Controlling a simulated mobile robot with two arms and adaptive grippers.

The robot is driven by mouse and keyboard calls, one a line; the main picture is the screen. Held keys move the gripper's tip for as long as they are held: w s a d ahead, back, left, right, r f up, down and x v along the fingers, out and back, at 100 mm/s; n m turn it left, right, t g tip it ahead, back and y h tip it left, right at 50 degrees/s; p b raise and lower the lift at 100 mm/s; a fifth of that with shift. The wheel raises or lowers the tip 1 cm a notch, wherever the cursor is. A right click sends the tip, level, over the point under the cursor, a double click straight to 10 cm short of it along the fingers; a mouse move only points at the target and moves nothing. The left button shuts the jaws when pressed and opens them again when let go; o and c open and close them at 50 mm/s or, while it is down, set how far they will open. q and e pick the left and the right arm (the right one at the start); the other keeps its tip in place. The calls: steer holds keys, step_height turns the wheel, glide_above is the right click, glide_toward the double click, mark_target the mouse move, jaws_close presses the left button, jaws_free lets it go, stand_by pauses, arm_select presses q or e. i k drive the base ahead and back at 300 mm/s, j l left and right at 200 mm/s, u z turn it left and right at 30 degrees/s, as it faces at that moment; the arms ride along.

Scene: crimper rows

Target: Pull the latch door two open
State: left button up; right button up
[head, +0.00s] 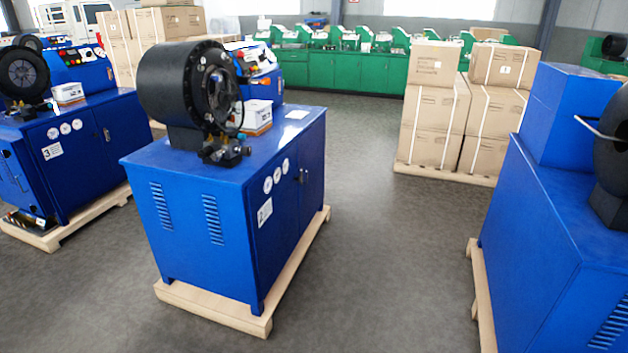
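The blue crimper cabinet (200,190) with a "2" label (264,212) stands in the middle left on a wooden pallet. Its right-facing side carries a door panel (312,190) with a small dark latch (301,176) near a seam. The door looks shut, flush with the side. Round white gauges (275,180) sit just left of the latch. Neither of my grippers is in view.
A blue machine labelled "3" (53,151) stands at left, and another blue machine (560,220) at right. Their pallets and the middle machine's pallet (215,311) edge the floor. Grey floor (400,260) is clear between middle and right machines. Strapped cartons (433,120) stand behind.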

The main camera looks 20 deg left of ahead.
mark_target(311, 144)
steer(key=i+j, duration=0.15)
steer(key=i, duration=0.75)
